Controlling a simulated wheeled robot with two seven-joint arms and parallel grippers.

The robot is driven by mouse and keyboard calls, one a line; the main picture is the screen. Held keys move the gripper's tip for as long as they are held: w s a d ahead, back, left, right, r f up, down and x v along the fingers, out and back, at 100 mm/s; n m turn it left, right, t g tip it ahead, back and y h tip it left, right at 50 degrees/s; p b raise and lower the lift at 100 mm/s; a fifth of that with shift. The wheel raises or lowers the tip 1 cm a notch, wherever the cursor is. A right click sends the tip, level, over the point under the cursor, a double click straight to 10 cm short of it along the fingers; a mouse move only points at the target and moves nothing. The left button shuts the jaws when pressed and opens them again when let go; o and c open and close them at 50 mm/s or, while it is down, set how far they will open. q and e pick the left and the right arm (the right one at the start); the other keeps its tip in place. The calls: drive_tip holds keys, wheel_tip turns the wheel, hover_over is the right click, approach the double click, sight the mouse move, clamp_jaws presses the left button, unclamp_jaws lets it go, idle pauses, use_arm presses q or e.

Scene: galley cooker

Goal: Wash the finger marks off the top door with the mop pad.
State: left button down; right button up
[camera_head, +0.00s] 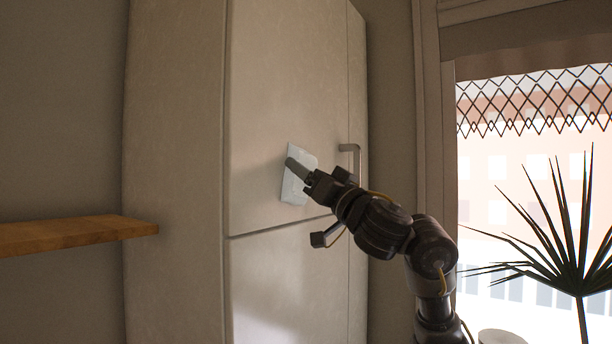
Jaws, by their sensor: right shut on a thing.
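The top door (275,80) is the upper front of a tall pale cabinet in the middle of the head view, with a bar handle (350,152) near its right edge. The mop pad (295,190) is a pale, flat sheet with a grey grip (297,168), at the lower part of the top door. It lies against or very near the door; I cannot tell which. My right gripper (311,178) is shut on the mop pad's grip. No finger marks are clear to me on the visible door. My left gripper is not in view.
A lower door (285,285) lies below a narrow seam. A wooden shelf (70,233) juts out on the left. On the right are a window with a patterned curtain (535,100) and a spiky plant (570,250). The upper door face is otherwise clear.

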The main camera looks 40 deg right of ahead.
drive_tip(key=shift+a, duration=0.15)
drive_tip(key=shift+s+a+r+p, duration=0.1)
drive_tip(key=shift+a+p, duration=0.35)
drive_tip(key=shift+p, duration=0.1)
drive_tip(key=shift+s+a, duration=0.2)
drive_tip(key=shift+a, duration=0.4)
drive_tip(key=shift+d, duration=0.15)
